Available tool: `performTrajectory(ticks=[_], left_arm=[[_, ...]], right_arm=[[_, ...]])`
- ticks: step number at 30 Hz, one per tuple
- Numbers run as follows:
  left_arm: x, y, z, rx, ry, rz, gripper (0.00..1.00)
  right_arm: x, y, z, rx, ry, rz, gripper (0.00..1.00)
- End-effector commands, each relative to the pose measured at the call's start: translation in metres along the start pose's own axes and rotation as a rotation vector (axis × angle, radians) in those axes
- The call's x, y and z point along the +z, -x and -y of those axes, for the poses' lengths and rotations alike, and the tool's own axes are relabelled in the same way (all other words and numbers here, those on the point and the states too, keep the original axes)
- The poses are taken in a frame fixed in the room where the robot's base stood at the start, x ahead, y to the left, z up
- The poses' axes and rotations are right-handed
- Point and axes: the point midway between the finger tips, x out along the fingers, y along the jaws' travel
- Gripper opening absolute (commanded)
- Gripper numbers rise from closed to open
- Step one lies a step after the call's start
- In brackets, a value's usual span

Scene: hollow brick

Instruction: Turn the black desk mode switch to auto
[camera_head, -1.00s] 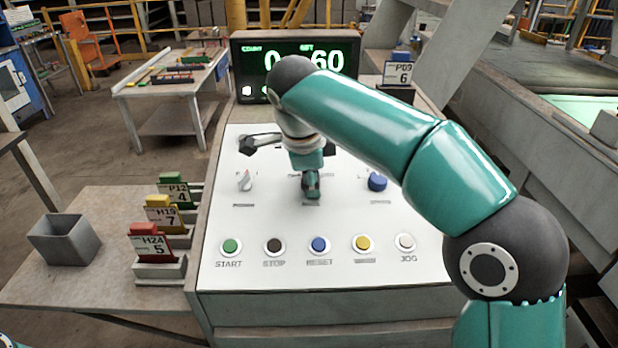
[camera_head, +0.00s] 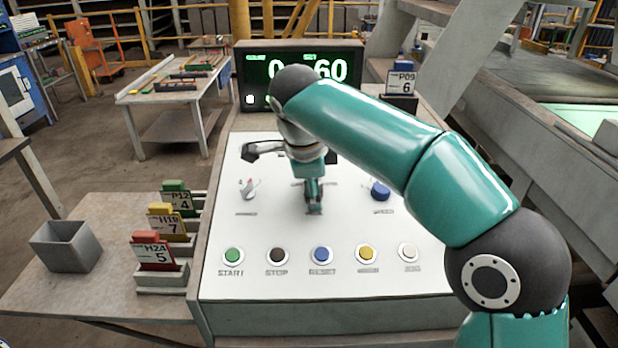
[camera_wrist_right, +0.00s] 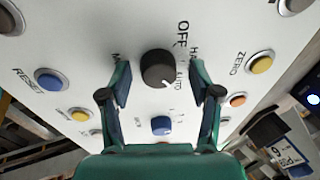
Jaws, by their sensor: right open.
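The black mode switch (camera_wrist_right: 158,68) is a round knob on the white sloped desk panel (camera_head: 268,222). Its white pointer mark faces the bottom of the right wrist view, slightly right, close to the AUTO lettering. OFF is printed at its upper right. My right gripper (camera_wrist_right: 160,76) is open, with one finger on each side of the knob in that view; whether they touch it I cannot tell. In the head view, my right gripper (camera_head: 314,208) points down at the panel's middle and hides the switch. My left gripper is out of view.
A row of buttons, including the blue RESET button (camera_head: 321,255), lies nearer. A display (camera_head: 345,72) stands behind. A side table (camera_head: 100,285) holds a grey bin (camera_head: 66,247) and tagged blocks.

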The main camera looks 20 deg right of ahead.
Motion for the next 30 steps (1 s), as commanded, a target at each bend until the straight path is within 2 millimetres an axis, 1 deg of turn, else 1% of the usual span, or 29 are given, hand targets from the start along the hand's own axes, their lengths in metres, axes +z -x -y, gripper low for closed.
performTrajectory(ticks=[5,8,12,18,24,30], left_arm=[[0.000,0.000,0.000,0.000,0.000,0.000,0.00],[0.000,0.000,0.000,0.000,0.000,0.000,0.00],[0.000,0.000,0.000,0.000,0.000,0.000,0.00],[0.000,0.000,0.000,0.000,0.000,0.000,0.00],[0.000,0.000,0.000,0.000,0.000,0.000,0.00],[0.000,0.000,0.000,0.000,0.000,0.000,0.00]], right_arm=[[0.001,0.014,0.001,-0.002,0.000,0.001,0.63],[0.001,0.030,0.001,-0.003,0.000,0.003,0.63],[0.001,0.060,0.001,-0.005,-0.001,0.005,0.63],[0.002,0.093,0.002,-0.003,-0.001,0.002,0.63],[0.001,0.111,0.002,-0.003,-0.001,0.002,0.63],[0.001,0.117,0.001,0.000,0.000,0.002,0.63]])
